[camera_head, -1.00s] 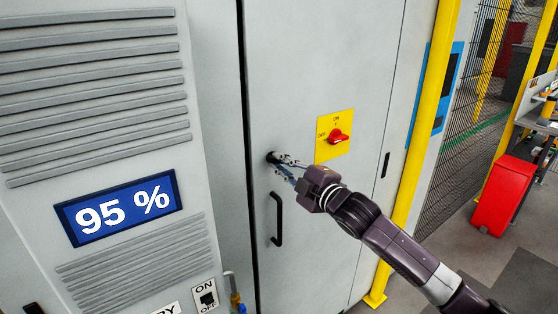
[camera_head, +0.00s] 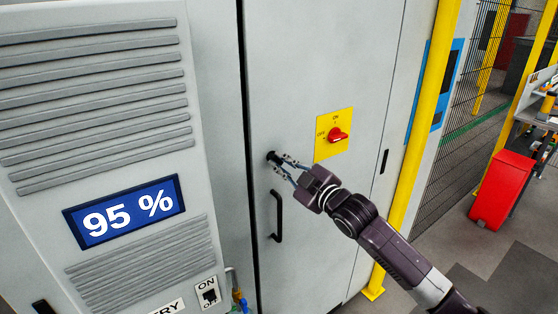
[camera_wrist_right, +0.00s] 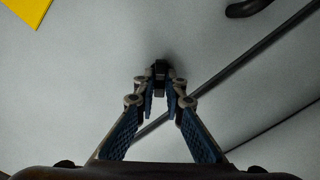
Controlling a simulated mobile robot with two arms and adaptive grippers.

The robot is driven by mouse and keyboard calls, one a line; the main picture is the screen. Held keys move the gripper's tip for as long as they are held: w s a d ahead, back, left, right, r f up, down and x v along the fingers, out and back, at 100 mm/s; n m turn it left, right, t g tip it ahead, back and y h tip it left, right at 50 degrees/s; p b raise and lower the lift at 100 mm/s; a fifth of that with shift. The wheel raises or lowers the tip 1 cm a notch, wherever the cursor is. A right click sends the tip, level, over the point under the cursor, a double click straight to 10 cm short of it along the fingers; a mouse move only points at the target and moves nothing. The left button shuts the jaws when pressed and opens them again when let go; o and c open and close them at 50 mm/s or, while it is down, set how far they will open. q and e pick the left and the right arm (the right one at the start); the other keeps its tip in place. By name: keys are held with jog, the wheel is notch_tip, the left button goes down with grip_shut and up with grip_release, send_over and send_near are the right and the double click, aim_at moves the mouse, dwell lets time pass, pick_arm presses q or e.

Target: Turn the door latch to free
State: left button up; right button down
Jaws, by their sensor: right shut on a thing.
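The door latch (camera_head: 272,156) is a small black knob on the grey cabinet door (camera_head: 315,60), near the door's left edge and above the black handle. My right gripper (camera_head: 282,165) reaches in from the lower right, with its fingertips at the latch. In the right wrist view the two blue-padded fingers (camera_wrist_right: 160,90) converge on the dark latch (camera_wrist_right: 160,70) and are shut on it. The fingers hide part of the latch. My left gripper is not in view.
A black door handle (camera_head: 277,216) is just below the gripper. A yellow plate with a red rotary switch (camera_head: 337,134) sits to the upper right. A panel with a blue "95 %" display (camera_head: 124,212) stands at left. A yellow post (camera_head: 425,120) and a red bin (camera_head: 502,190) are at right.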

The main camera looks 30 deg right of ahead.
jog(key=shift+m+p, duration=0.75)
jog(key=shift+m, duration=0.05)
jog(key=m+p, duration=0.1)
jog(key=m, duration=0.1)
jog(key=shift+m, duration=0.3)
jog(key=shift+f, duration=0.1)
jog(key=m, duration=0.4)
jog(key=c, duration=2.4)
grip_release()
jog(key=shift+m, duration=0.3)
jog(key=o, duration=0.5)
jog(key=shift+s, duration=0.1)
